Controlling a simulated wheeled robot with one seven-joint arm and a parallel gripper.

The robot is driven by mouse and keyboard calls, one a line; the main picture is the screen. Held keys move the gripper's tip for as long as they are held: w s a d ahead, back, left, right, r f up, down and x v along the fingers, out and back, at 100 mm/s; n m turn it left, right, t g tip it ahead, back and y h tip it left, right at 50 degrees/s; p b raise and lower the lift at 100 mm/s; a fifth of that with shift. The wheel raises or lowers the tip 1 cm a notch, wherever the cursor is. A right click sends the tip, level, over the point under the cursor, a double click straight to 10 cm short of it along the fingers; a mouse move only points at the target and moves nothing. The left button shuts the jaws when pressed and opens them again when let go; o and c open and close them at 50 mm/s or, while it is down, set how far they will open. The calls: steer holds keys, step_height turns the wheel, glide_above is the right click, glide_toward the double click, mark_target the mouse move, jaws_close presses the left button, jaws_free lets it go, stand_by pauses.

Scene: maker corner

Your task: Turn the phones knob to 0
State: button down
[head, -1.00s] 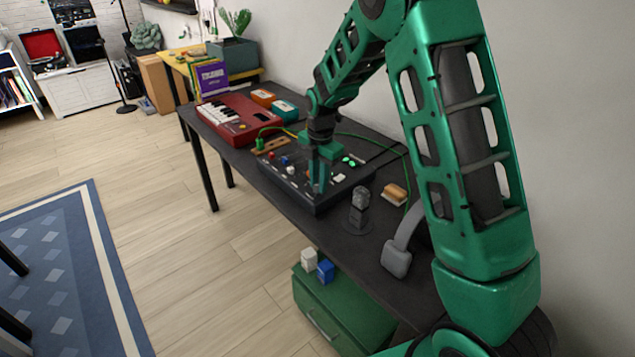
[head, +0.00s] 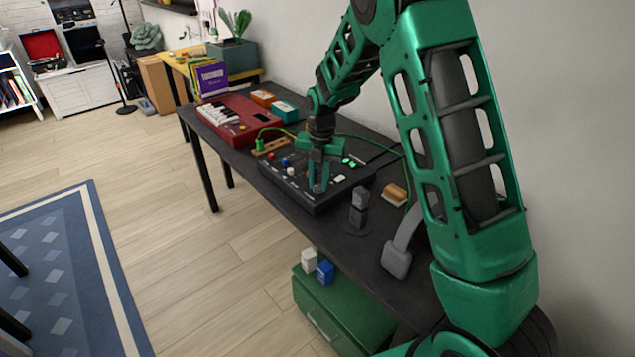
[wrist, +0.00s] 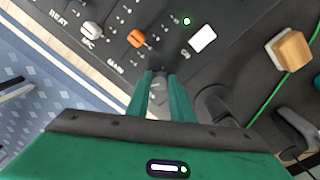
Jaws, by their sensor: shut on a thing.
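The dark mixer panel (head: 322,207) lies on the black desk. My gripper (wrist: 158,100) points down at the panel's near end, and its fingers are closed around a small grey knob (wrist: 158,87). The head view shows my gripper (head: 318,189) over the same corner of the panel. The held knob's label and pointer cannot be read, as the fingers cover much of it. In the wrist view an orange knob (wrist: 136,38) sits by the word MAIN, and a white knob (wrist: 92,31) sits by MIC. Both stand clear of my fingers.
A white button (wrist: 202,39) and a green light (wrist: 187,20) are close by on the panel. A dark upright object (head: 359,205), a tan-topped block (head: 396,193) and grey headphones (head: 397,258) are on the desk nearby. A red keyboard (head: 238,120) lies beyond the panel.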

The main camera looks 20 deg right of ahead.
mark_target(320, 185)
steer(key=shift+w+d+r, duration=0.1)
steer(key=shift+w, duration=0.1)
steer(key=c, duration=1.6)
jaws_free()
steer(key=shift+o, duration=0.2)
steer(key=shift+s, duration=0.1)
step_height(320, 185, up, 10)
steer(key=shift+d+r, duration=0.15)
steer(key=shift+r, duration=0.1)
steer(key=shift+s, duration=0.1)
